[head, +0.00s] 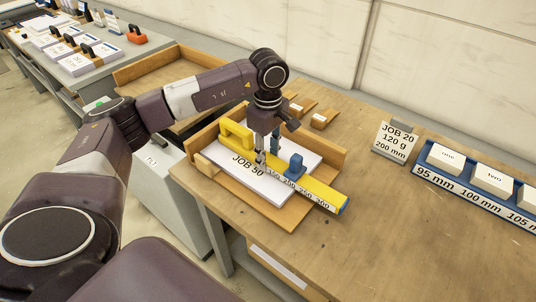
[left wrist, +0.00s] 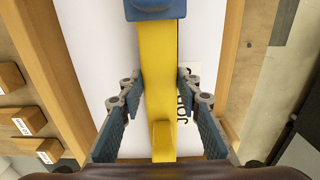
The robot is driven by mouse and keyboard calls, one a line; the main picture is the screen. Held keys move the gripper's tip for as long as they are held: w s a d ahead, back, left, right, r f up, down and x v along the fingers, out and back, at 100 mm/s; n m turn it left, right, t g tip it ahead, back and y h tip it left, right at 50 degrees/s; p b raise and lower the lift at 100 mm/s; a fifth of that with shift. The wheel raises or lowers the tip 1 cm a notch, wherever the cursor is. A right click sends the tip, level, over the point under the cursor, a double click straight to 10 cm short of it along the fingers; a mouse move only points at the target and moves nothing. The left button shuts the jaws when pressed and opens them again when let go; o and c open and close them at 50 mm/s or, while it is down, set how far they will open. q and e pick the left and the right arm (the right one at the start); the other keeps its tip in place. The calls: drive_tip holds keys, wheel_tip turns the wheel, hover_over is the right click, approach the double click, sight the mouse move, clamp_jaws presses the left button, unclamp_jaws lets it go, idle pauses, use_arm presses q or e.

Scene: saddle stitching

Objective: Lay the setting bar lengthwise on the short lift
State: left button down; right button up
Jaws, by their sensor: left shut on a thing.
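The setting bar is a yellow rule (head: 324,194) with length marks, a blue slider (head: 294,167) and a raised yellow end. It also shows in the left wrist view (left wrist: 157,60), running lengthwise over white paper. The short lift is a white paper stack (head: 262,187) marked JOB, its number hard to read. The bar lies over the stack and its blue-tipped end reaches past it; I cannot tell if it touches the paper. My left gripper (head: 261,163) points down with its fingers on both sides of the bar, shut on it (left wrist: 158,88). My right gripper is not in view.
The stack is in a shallow wooden tray (head: 333,158) with raised sides. Small labelled wooden blocks (head: 323,119) stand behind it. A JOB 20 card (head: 394,142) and a blue rack (head: 460,190) with white blocks stand at right. The bench front right is clear.

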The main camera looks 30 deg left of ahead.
sight(269, 158)
use_arm(q)
drive_tip(key=shift+f, duration=0.1)
drive_tip(key=c, duration=1.4)
unclamp_jaws()
drive_tip(key=shift+r, duration=0.45)
wheel_tip(269, 158, up, 12)
drive_tip(key=b, duration=0.2)
drive_tip(key=shift+f+b, duration=0.25)
drive_tip(key=shift+b, duration=0.15)
